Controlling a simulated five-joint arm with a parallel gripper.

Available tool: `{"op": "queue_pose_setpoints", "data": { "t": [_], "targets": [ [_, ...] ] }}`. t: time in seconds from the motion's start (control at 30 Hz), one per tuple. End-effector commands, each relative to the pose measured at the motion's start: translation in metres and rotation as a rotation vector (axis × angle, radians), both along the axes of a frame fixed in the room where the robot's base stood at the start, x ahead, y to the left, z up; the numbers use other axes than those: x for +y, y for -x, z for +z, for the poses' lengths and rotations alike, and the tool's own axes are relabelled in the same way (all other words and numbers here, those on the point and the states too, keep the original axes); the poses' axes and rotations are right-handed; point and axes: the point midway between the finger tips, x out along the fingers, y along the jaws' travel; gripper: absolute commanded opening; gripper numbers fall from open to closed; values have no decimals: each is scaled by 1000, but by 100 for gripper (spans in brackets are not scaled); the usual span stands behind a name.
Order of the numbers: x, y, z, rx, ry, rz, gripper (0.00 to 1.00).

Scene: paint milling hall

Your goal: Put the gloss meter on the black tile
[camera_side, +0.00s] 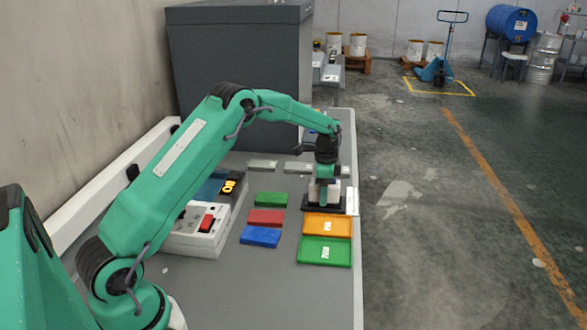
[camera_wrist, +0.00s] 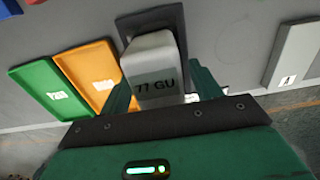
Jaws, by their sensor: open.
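In the side view the gloss meter (camera_side: 313,190) shows only in part, below my gripper. It appears to stand on the black tile (camera_side: 311,209), a flat dark plate near the table's right edge. The tile (camera_wrist: 128,22) also shows behind the meter in the wrist view. My gripper (camera_side: 325,187) is open and low over the tile. In the wrist view its two fingers (camera_wrist: 163,88) stand on either side of the meter. Finger contact with the meter is hard to tell.
An orange tray (camera_side: 328,225) and a green tray (camera_side: 324,251) lie just in front of the tile. Green, red (camera_side: 266,217) and blue blocks lie to the left, beside a white device with a red switch (camera_side: 207,222). A light plate marked "A" (camera_wrist: 288,58) flanks the tile.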

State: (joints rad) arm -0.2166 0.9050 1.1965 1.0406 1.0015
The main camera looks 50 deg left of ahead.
Motion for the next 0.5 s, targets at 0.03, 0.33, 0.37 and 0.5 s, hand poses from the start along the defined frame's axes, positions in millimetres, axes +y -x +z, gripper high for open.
{"op": "queue_pose_setpoints", "data": {
  "t": [0.03,0.33,0.37,0.5],
  "targets": [
    [0,0,1,-1,-1,0,64],
    [0,-1,22,-2,-1,0,64],
    [0,-1,26,-2,-1,0,64],
    [0,-1,47,-4,-1,0,64]
  ]
}}
